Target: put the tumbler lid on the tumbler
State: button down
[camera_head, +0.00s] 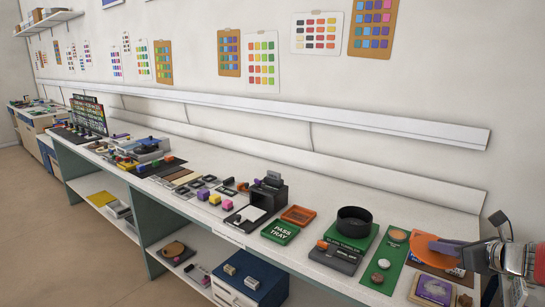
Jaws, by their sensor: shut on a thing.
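The tumbler (354,221) is a black, round, open-topped drum standing on a green mat behind a dark labelled base, at the lower right. An orange disc, which looks like the tumbler lid (432,247), is to the right of the tumbler, apart from it. My gripper (466,257) reaches in from the right edge and is shut on the lid's right side. The lid appears tilted, and its height above the bench is hard to tell. The fingertips are small and partly hidden.
A green strip (388,268) with round pieces lies between tumbler and lid. A green pass tray (280,232) and an orange tray (298,215) lie left. A wall rail (400,168) runs behind.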

aim_at(419, 257)
jog(key=shift+m+h, duration=0.5)
jog(key=shift+h, duration=0.1)
jog(key=a+f, duration=0.1)
jog(key=a, duration=0.1)
jog(key=w+a+f, duration=0.1)
jog(key=a+f, duration=0.1)
jog(key=w+a+f, duration=0.1)
jog(key=a, duration=0.1)
jog(key=shift+a+f, duration=0.25)
jog(key=shift+f, duration=0.1)
jog(key=a+f, duration=0.1)
jog(key=a, duration=0.2)
jog(key=a+f, duration=0.4)
jog(key=a, duration=0.1)
jog(key=shift+a, duration=0.35)
jog(key=a+f+n+y, duration=0.1)
jog(key=a+f+y, duration=0.1)
jog(key=a, duration=1.2)
jog(key=shift+s+a+f+n, duration=0.3)
jog(key=shift+s+f+n, duration=0.15)
jog(key=shift+f, duration=0.1)
jog(key=shift+f, duration=0.1)
notch_tip(419, 257, down, 7)
jog(key=s, duration=0.2)
jog(key=shift+s, duration=0.1)
